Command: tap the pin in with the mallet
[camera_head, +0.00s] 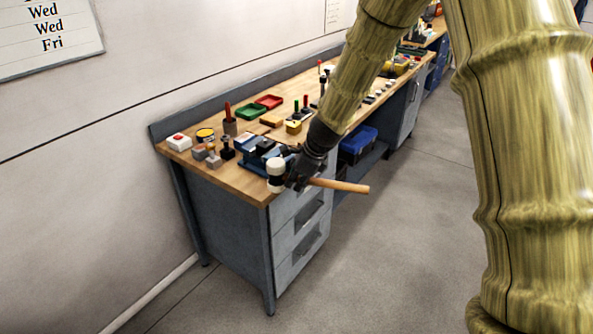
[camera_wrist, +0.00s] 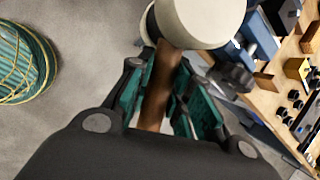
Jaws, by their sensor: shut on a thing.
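My gripper (camera_head: 302,176) is shut on the wooden handle (camera_head: 342,185) of a mallet, close to its head. The pale mallet head (camera_head: 276,170) with a dark band is at the near corner of the workbench. In the wrist view the handle (camera_wrist: 158,88) runs between the green finger pads of my gripper (camera_wrist: 160,95), and the large off-white head (camera_wrist: 203,15) is at the top. A blue vise-like fixture (camera_head: 255,155) sits on the bench just behind the mallet, partly hidden by my gripper. I cannot pick out the pin for certain.
The wooden bench top (camera_head: 182,157) holds a red-button box (camera_head: 179,142), a yellow tin (camera_head: 205,135), small blocks, red-handled tools (camera_head: 228,118), a green tray (camera_head: 251,111) and a red tray (camera_head: 269,102). A blue bin (camera_head: 357,145) is below. Floor in front is clear.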

